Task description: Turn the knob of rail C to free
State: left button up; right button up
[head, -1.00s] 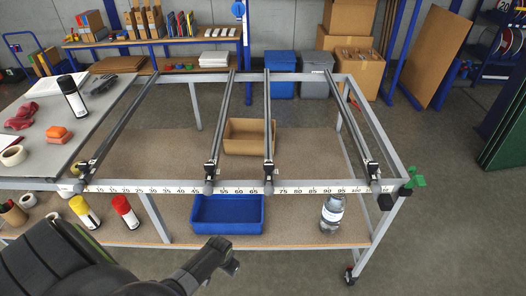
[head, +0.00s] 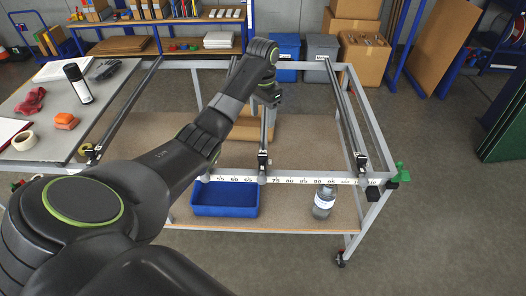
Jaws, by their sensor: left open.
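Several dark rails cross the metal frame. Rail letters cannot be read; counted from the left, the third rail (head: 264,135) would be rail C. Its black clamp and knob (head: 263,161) sit at the front beam, and the knob's setting is too small to tell. My left arm reaches across from the lower left and hides most of the second rail. My left gripper (head: 269,100) is open, pointing down over the far part of the third rail, apart from the knob in the picture. My right gripper is not in view.
The front beam carries a number scale (head: 300,181). The rightmost rail (head: 345,110) stands clear. A grey table (head: 50,110) with loose items is at left.

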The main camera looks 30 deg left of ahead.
pick_arm(q)
jog(key=b, duration=1.1)
send_over(262, 155)
notch_tip(262, 155, down, 12)
jog(key=shift+d+f, duration=0.1)
jog(key=shift+f, duration=0.1)
notch_tip(262, 155, down, 3)
jog(key=shift+f+p, duration=0.2)
jog(key=shift+p, duration=0.55)
jog(key=shift+f, duration=0.75)
jog(key=shift+c, duration=0.5)
